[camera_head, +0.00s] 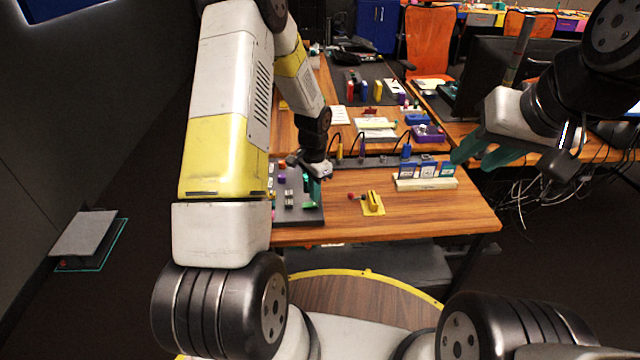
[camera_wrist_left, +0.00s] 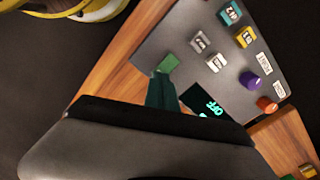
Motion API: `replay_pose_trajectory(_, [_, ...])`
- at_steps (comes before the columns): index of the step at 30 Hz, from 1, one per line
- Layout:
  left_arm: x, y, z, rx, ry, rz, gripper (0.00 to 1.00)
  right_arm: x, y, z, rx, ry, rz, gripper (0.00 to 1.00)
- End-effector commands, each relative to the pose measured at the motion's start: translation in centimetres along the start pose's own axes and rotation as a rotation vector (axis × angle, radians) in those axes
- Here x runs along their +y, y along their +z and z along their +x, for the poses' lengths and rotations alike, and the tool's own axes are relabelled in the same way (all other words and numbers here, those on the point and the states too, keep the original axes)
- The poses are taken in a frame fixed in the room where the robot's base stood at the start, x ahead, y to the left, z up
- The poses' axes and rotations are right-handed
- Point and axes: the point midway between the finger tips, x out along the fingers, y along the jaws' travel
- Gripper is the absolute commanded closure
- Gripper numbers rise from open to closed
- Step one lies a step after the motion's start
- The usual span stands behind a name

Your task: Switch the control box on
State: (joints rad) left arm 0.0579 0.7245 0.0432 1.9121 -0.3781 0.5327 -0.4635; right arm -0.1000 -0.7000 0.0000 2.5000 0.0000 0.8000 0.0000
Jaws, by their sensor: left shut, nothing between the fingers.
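The control box is a grey panel (camera_head: 298,217) at the left end of the near wooden table; it also shows in the left wrist view (camera_wrist_left: 185,22). Its dark display (camera_wrist_left: 208,106) reads "OFF" in green letters, partly hidden by my gripper. A green piece (camera_wrist_left: 168,63) sits near the panel's edge, right by my fingertips; I cannot tell whether they touch. The panel carries a purple knob (camera_wrist_left: 250,81), an orange knob (camera_wrist_left: 267,104) and several small switches. My left gripper (camera_head: 314,198) is shut and empty over the panel. My right gripper (camera_head: 473,161) is open and empty, off to the right.
A yellow holder (camera_head: 373,204) and a white rack with blue cards (camera_head: 425,183) stand right of the panel. Several small items and cables lie behind. The table's front right is clear. A monitor (camera_head: 490,75) and an orange chair (camera_head: 430,42) are further back.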

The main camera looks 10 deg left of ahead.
Motion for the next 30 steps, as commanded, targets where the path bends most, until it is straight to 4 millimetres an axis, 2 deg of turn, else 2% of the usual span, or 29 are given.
replay_pose_trajectory(30, [0.0,0.0,1.0,0.0,0.0,0.0,1.0,0.0,0.0,0.0,0.0,0.0,0.0,0.64])
